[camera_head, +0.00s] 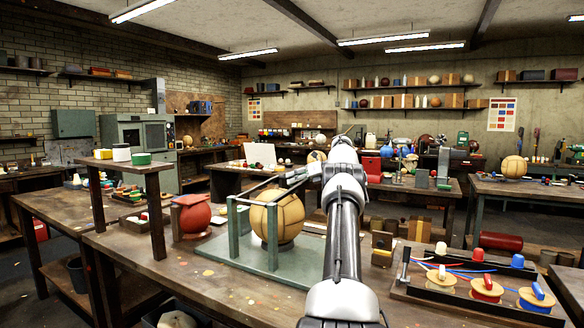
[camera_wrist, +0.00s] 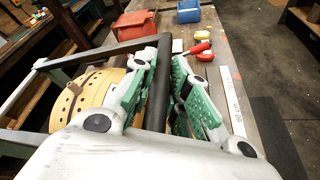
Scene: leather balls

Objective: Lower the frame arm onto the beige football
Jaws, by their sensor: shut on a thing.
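The beige football (camera_head: 278,218) sits in a green frame (camera_head: 235,232) on a green base plate (camera_head: 262,258), left of my arm in the head view. In the wrist view the football (camera_wrist: 88,98) is left of my fingers, partly hidden by them. The frame arm (camera_head: 258,187) is a dark bar structure at the height of the ball's top; whether it touches the ball I cannot tell. In the wrist view the frame arm's dark bar (camera_wrist: 164,70) runs between my green-padded fingers. My gripper (camera_wrist: 160,95) is shut on this bar; it also shows in the head view (camera_head: 298,177).
A red ball (camera_head: 194,214) stands left of the frame, near a small wooden shelf (camera_head: 125,162). A rack of colored spools (camera_head: 486,289) lies at the right. The wrist view shows a red bin (camera_wrist: 133,24), a blue box (camera_wrist: 188,11) and a red-handled tool (camera_wrist: 198,48).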

